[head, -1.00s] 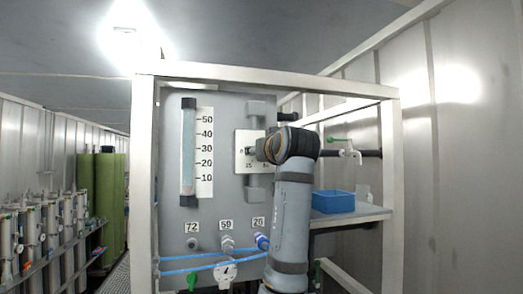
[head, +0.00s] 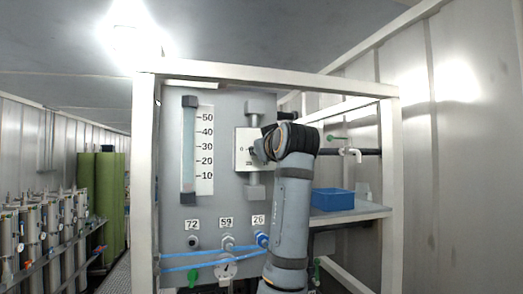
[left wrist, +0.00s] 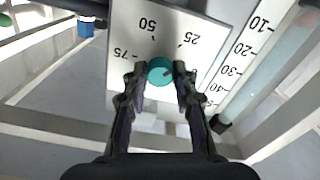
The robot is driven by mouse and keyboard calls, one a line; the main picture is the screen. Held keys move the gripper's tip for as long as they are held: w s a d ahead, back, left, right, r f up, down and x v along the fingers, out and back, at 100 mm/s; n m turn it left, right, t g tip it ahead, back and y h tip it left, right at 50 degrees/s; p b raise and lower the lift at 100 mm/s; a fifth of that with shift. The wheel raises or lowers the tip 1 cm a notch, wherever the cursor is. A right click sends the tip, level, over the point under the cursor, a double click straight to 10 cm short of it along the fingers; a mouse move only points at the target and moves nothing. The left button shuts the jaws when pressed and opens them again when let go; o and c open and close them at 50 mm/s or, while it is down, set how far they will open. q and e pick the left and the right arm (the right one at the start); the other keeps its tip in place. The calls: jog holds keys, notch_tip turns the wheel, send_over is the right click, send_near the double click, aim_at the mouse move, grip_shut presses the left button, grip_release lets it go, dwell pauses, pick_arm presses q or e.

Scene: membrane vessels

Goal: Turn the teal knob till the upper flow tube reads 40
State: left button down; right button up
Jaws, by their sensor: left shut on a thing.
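The teal knob (left wrist: 160,72) sits on a white dial plate (left wrist: 185,30) marked 25, 50 and 75, which appears upside down in the left wrist view. My left gripper (left wrist: 160,82) is shut on the knob, one finger on each side. In the head view my wrist hides the knob and part of the dial plate (head: 243,160). The flow tube (head: 188,150) stands upright left of the dial, beside a scale (head: 205,150) from 10 to 50. I cannot make out its level clearly. My right gripper is not in view.
A white frame post (head: 145,180) stands at the left. A blue bin (head: 333,199) sits on the right shelf, below a tap (head: 350,154).

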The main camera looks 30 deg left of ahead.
pick_arm(q)
jog(key=shift+s+n+b, duration=0.15)
jog(key=shift+n+b, duration=0.4)
jog(key=shift+n, duration=8.55)
jog(key=c, duration=1.3)
grip_release()
jog(key=shift+a, duration=0.1)
jog(key=shift+o, duration=1.2)
jog(key=shift+w+f, duration=0.1)
jog(key=shift+w, duration=0.1)
jog(key=v, duration=1.2)
